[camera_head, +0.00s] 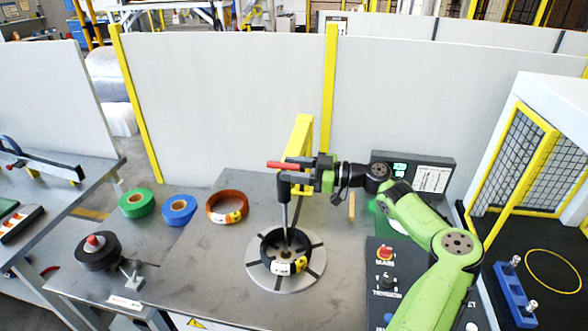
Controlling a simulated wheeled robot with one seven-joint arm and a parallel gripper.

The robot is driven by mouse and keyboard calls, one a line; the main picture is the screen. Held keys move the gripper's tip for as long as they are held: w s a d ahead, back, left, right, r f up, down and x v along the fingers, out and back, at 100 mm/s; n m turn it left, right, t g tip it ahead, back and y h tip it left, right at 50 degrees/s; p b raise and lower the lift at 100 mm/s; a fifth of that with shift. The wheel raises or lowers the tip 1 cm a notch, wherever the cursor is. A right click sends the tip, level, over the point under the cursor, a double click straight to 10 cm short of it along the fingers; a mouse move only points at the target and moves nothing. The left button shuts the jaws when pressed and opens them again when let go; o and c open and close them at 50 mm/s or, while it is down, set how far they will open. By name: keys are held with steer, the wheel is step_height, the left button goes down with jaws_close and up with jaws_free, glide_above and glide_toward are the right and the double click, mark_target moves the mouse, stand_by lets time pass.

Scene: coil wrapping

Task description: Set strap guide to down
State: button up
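The strap guide looks to be the dark upright cylinder (284,192) with a thin rod reaching down into the black coil (273,250) on the round turntable (259,283). A red handle (283,165) is at the top of the guide. The guide stands in front of a yellow post (303,128). My gripper (308,172) reaches in from the right and is at the guide's top, close beside the red handle. Its fingers are dark and overlap the guide, so I cannot tell whether they grip it.
Green tape (136,203), blue tape (179,210) and an orange-brown coil (227,206) lie on the left of the table. A black spool (98,251) is at the far left. A control panel (385,290) with knobs is under my arm. A caged enclosure (535,150) stands right.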

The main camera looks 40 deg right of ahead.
steer(key=b+v, duration=0.1)
steer(key=v, duration=1.4)
steer(key=shift+s+d, duration=0.25)
steer(key=shift+s, duration=0.05)
